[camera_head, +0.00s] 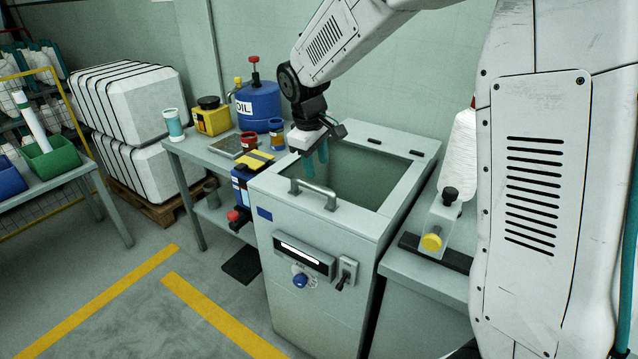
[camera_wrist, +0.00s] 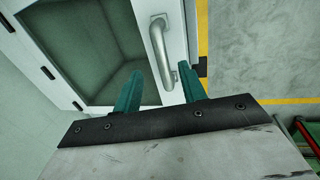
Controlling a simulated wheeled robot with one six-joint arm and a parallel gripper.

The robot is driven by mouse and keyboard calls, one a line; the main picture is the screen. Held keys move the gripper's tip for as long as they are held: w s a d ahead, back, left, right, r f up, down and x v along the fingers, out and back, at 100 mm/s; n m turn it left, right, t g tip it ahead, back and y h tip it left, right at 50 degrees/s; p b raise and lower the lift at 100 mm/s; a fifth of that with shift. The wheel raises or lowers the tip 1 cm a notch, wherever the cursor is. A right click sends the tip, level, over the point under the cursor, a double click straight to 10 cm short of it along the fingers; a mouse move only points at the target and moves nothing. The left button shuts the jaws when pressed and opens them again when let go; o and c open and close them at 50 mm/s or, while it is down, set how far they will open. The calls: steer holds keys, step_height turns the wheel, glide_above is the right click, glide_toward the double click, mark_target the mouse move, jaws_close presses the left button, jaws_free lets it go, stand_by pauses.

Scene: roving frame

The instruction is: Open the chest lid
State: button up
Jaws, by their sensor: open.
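The chest (camera_head: 322,290) is a tall grey cabinet. Its lid (camera_head: 404,186) lies flat and closed on top, a pale frame around a dark greenish pane. A curved metal handle (camera_head: 313,191) is fixed near the lid's front edge; it also shows in the wrist view (camera_wrist: 160,52). My gripper (camera_head: 316,163) is open and empty, its teal fingers pointing down over the lid, close behind the handle in the head view. In the wrist view my gripper (camera_wrist: 160,70) has the handle lined up between its two fingertips, apparently without contact; the height gap is unclear.
A bench (camera_head: 199,151) with a blue oil drum (camera_head: 259,104), cans and a yellow box stands left of the chest. A grey counter (camera_head: 432,277) with a clear-bodied device stands right. Yellow-striped floor (camera_head: 150,300) in front is mostly clear.

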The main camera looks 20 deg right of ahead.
mark_target(320, 186)
steer(key=f, duration=0.5)
steer(key=d+f, duration=0.1)
steer(key=f, duration=0.1)
steer(key=shift+w+d+f, duration=0.1)
steer(key=shift+w+f, duration=0.1)
steer(key=shift+w, duration=0.2)
jaws_close()
